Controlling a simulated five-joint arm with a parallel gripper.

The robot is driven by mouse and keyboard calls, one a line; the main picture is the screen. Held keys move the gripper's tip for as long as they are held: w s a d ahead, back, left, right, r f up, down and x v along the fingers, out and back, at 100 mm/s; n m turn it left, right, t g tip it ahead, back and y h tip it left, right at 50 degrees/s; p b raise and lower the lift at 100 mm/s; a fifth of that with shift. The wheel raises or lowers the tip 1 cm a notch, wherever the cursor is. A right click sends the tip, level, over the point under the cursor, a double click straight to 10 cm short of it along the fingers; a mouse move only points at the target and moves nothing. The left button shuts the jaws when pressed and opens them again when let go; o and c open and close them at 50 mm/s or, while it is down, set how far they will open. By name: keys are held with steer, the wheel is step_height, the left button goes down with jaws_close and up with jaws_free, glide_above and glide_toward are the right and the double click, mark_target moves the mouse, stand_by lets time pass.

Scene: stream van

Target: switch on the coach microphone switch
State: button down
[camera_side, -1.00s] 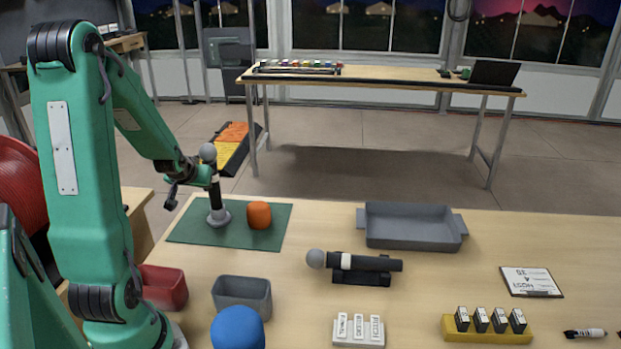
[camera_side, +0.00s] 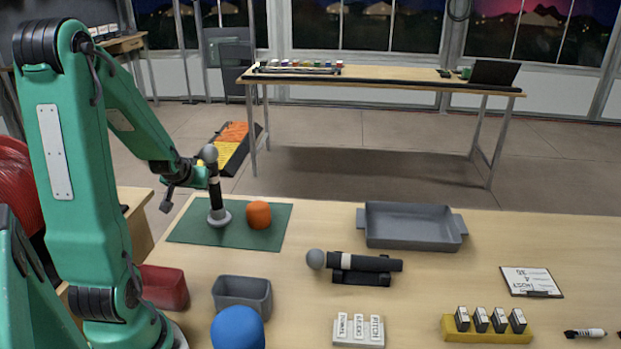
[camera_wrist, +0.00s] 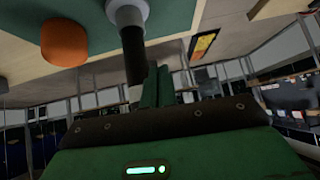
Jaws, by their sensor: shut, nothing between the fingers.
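An upright microphone (camera_side: 214,190) with a grey head stands on a round base on the green mat (camera_side: 190,230). Its black handle (camera_wrist: 134,55) also shows in the wrist view. A second microphone (camera_side: 375,263) lies in a black cradle, head to the left. I cannot make out which is the coach's, and no switch shows clearly. My gripper (camera_side: 168,202) is just left of the upright microphone, around its handle's height. It is shut and empty; its green fingers (camera_wrist: 156,87) show in the wrist view. Whether it touches the handle is unclear.
An orange foam cover (camera_side: 259,215) sits on the mat close to the upright microphone. A grey tray (camera_side: 411,238), grey bin (camera_side: 242,293), red bin (camera_side: 163,287), blue ball-like cover (camera_side: 238,327) and white labelled block (camera_side: 358,331) stand around.

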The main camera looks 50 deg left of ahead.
steer(key=v, duration=0.7)
steer(key=shift+s+r, duration=0.25)
steer(key=shift+r, duration=0.15)
stand_by(0.4)
steer(key=w+d+r+m+t+h, duration=0.1)
steer(key=w+d+r+m+h, duration=0.15)
steer(key=d, duration=0.55)
steer(key=w+d+r+m+h, duration=0.1)
steer(key=w+d+r+m, duration=0.15)
steer(key=d, duration=0.55)
steer(key=s+d+r+m+h, duration=0.1)
steer(key=s+d+m, duration=0.1)
steer(key=d, duration=0.4)
steer(key=s+d+r+m+g+h, duration=0.1)
steer(key=s+d+m+h, duration=0.1)
steer(key=s+d, duration=0.2)
steer(key=d, duration=0.3)
steer(key=shift+r, duration=0.25)
